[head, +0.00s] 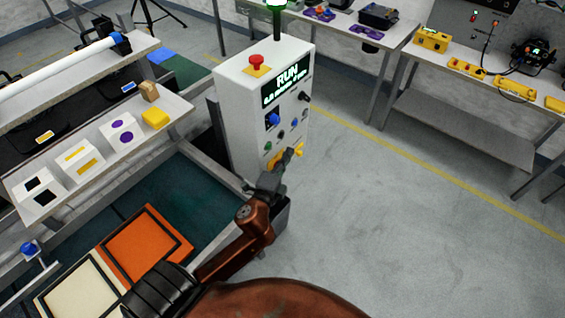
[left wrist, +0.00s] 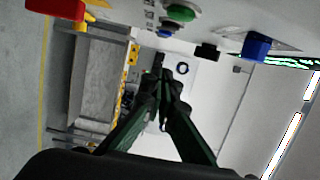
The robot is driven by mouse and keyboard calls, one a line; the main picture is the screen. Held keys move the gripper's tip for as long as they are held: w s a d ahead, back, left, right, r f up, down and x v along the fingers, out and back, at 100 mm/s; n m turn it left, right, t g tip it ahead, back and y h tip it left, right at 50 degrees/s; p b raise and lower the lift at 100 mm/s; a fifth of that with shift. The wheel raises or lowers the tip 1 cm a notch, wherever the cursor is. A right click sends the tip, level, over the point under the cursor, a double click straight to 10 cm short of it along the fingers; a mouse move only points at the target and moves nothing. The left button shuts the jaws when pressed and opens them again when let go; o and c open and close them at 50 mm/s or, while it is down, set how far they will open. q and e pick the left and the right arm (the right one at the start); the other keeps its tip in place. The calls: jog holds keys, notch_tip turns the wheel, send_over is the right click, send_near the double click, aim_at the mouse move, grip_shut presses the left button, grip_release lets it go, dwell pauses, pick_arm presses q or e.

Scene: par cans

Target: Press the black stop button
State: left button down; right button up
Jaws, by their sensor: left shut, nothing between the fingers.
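A grey control box (head: 235,110) stands left of centre in the head view. Its front carries small round controls, including a dark button (head: 281,134) between a green button (head: 268,146) and a small blue one (head: 294,122). I cannot tell for sure that the dark one is the stop button. My left gripper (head: 284,166) is shut and empty, just in front of the lower panel by a yellow handle. In the left wrist view its fingertips (left wrist: 165,76) meet, apart from the panel; a green button (left wrist: 180,12) and a black control (left wrist: 208,51) show above. My right gripper is not in view.
The box also has a red mushroom button (head: 256,61), a lit RUN display (head: 287,85), a blue knob (head: 273,119) and a black knob (head: 304,97). The yellow-red handle (left wrist: 80,14) sticks out. A conveyor with an orange tray (head: 140,245) lies left. Floor at right is clear.

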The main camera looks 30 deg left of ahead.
aim_at(282, 135)
pick_arm(q)
jog(key=w+a, duration=0.3)
jog(key=a, duration=0.1)
jog(key=shift+w+a, duration=0.25)
jog(key=shift+w, duration=0.15)
jog(key=shift+a, duration=0.1)
